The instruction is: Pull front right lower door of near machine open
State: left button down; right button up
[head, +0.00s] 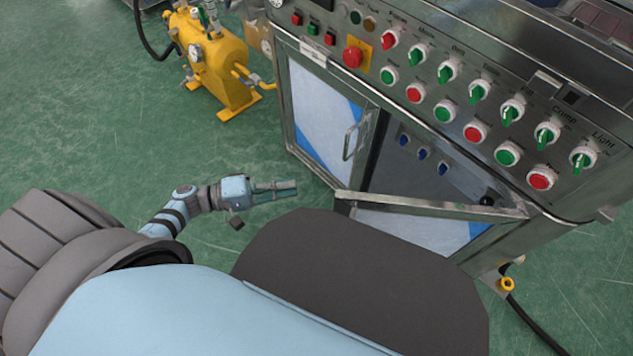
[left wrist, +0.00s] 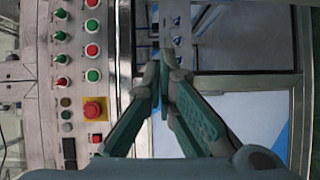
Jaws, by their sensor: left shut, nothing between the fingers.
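The near machine (head: 470,110) stands at the right of the head view. Its front right lower door (head: 430,206), a metal frame with a clear and blue panel, is swung outward. It stands at an angle from its right side, with the dark interior showing behind it. My left gripper (head: 275,190) is left of the door's free edge, apart from it, in front of the left door. Its fingers are shut and empty; they also show in the left wrist view (left wrist: 163,97). My right gripper is not in view.
The left lower door (head: 327,118) is shut, with a handle (head: 355,140) at its right edge. Blue knobs (head: 422,154) show inside the opening. A red emergency button (head: 353,57) sits on the panel above. A yellow tank (head: 220,65) stands behind left.

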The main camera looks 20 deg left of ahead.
pick_arm(q)
jog(key=r+x, duration=0.2)
jog(key=x, duration=0.8)
jog(key=s, duration=0.1)
jog(key=s+d+p, duration=0.1)
jog(key=s, duration=0.1)
jog(key=shift+s+h, duration=0.3)
jog(key=shift+s, duration=0.05)
jog(key=shift+f, duration=0.1)
